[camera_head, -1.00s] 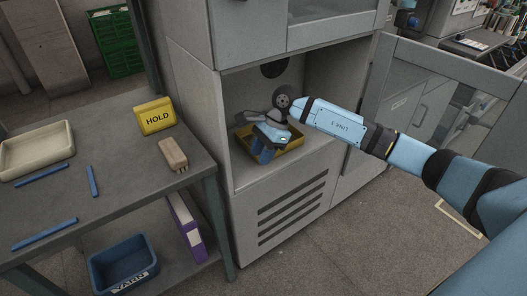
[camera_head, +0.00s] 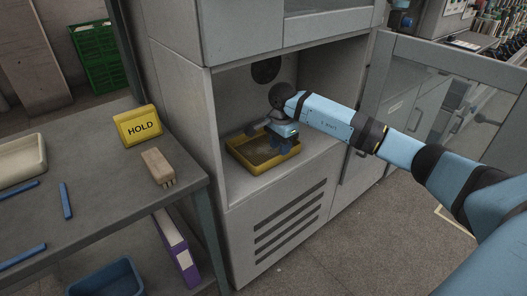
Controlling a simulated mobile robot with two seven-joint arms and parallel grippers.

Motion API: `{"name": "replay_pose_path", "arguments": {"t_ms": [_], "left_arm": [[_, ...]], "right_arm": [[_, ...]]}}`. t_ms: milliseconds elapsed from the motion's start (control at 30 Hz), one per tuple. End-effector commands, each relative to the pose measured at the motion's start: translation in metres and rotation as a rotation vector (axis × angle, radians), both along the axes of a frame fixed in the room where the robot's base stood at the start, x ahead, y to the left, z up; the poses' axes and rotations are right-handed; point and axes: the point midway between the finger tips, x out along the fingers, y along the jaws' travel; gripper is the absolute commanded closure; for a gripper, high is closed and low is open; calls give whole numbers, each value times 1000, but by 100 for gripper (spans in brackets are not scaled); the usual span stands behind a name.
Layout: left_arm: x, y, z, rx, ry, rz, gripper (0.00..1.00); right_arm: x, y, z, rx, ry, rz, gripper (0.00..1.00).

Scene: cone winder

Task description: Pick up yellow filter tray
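The yellow filter tray (camera_head: 243,158) sits on the floor of the open compartment (camera_head: 234,188) in the grey cabinet. It is shallow, with a brownish inside. My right arm reaches in from the right, and my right gripper (camera_head: 268,135) is at the tray's back right part, over or against its rim. The wrist and hand hide that part of the tray. The fingers are small and partly hidden, so I cannot tell whether they are open or touch the rim. My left gripper is not in view.
The open glazed cabinet door (camera_head: 455,95) stands to the right, beside my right arm. A grey table (camera_head: 110,205) on the left holds a yellow HOLD sign (camera_head: 138,126), a brush (camera_head: 158,166), blue strips and a beige tray (camera_head: 20,157). A blue bin (camera_head: 108,280) is below.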

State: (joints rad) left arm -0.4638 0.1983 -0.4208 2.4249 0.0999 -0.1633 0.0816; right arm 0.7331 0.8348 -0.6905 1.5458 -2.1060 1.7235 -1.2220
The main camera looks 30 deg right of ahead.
Motion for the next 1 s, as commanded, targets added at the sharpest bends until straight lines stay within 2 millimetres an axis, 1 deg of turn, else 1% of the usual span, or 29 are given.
{"name": "replay_pose_path", "arguments": {"t_ms": [33,100,200,300,467,567,600,633,933,1000], "left_arm": [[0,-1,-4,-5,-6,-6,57],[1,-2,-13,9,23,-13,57],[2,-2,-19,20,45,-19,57],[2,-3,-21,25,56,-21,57],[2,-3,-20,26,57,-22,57],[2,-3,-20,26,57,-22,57],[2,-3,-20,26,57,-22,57],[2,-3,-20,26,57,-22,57],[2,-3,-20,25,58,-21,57],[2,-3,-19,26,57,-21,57]], "right_arm": [[-1,0,-13,2,3,0,65],[-1,-1,-25,3,3,1,65],[-1,-1,-37,2,3,1,65],[0,-1,-42,1,2,1,65],[0,-1,-40,1,1,1,65],[0,-1,-40,1,1,1,86],[0,-1,-40,1,1,1,95],[0,-1,-40,1,1,1,100],[0,-1,-40,1,0,1,100],[0,-1,-37,1,0,1,100]]}}
